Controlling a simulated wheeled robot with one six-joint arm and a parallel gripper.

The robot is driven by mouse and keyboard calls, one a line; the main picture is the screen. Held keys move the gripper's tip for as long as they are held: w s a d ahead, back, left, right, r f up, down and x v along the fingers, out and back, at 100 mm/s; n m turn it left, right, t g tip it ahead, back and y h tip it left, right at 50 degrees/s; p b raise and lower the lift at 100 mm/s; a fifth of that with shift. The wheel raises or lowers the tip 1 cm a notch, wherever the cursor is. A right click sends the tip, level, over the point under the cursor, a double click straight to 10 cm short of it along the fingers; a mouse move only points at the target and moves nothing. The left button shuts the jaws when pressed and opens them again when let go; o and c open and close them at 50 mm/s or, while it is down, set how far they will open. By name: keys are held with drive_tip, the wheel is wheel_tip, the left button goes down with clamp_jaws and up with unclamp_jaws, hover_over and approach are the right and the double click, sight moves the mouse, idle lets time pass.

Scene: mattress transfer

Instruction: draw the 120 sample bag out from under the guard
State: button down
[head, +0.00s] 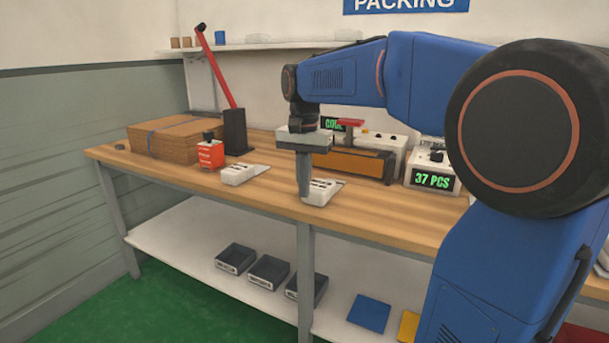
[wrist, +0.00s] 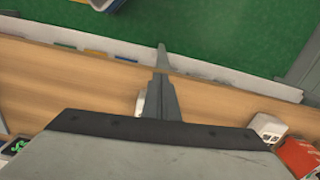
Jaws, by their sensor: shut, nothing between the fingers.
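My gripper (head: 304,194) points straight down over the bench, its fingers shut and empty. A white bag with dark print (head: 322,192) lies right beside the fingertips, partly hidden behind them; I cannot tell whether they touch. In the wrist view a pale sliver of it (wrist: 140,103) shows left of the fingers. An orange-brown guard bar (head: 350,163) runs along the front of the sealer behind that bag. I cannot tell whether the bag's back edge is under it. A second white bag (head: 244,174) lies to the left. The print is too small to read.
A red box with a black top (head: 211,154), cardboard stack (head: 170,140) and black stand with a red lever (head: 235,132) stand left. A counter reading 37 PCS (head: 433,180) stands right of the guard. The bench's front edge (head: 270,208) is close to the gripper.

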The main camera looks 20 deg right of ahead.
sight(312, 191)
drive_tip(key=f, duration=0.1)
drive_tip(key=w+d+f, duration=0.1)
drive_tip(key=f, duration=0.3)
drive_tip(key=shift+w+d, duration=0.9)
drive_tip(key=shift+d, duration=0.05)
drive_tip(key=shift+w+d, duration=0.6)
drive_tip(key=shift+d, duration=0.05)
